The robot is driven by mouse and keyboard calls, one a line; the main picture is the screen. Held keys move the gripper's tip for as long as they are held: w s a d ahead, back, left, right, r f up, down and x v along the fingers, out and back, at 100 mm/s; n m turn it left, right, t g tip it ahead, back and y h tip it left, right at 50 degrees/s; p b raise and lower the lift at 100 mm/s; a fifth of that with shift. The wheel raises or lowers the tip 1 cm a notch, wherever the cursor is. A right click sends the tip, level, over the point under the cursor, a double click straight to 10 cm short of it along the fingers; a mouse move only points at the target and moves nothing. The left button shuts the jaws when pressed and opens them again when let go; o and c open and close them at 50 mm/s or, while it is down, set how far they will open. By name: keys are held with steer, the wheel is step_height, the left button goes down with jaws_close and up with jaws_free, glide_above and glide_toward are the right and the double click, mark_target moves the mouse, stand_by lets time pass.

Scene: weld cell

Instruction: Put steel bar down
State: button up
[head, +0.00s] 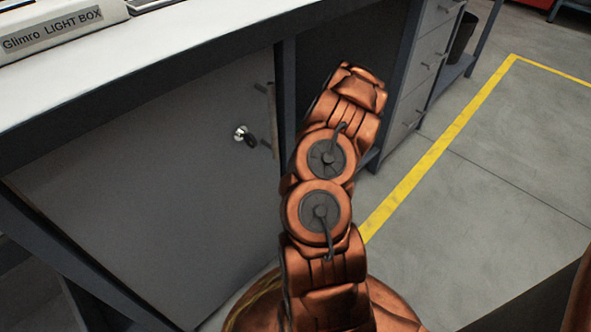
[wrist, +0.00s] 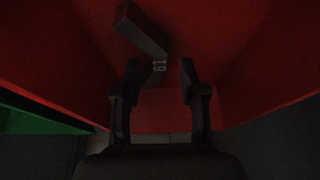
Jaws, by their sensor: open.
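In the dark wrist view, my gripper (wrist: 160,76) is open, with its two fingers apart over a red surface (wrist: 230,70). A dark, angular bar (wrist: 140,31), which looks like the steel bar, lies on or just above the red surface, beyond the fingertips and toward the left finger. Its near end reaches close to the left fingertip; I cannot tell whether they touch. The head view shows my copper-coloured arm, but neither the gripper nor the bar.
A green edge (wrist: 35,117) lies at the left of the wrist view. In the head view, a white-topped workbench (head: 180,40) bears a light box (head: 60,25). Below are a grey cabinet door (head: 150,190) with a key and drawers (head: 425,65). Open floor with a yellow line (head: 440,142) lies right.

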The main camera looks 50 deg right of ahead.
steer(key=p+v, duration=0.3)
steer(key=v, duration=0.8)
steer(key=shift+s+r, duration=0.1)
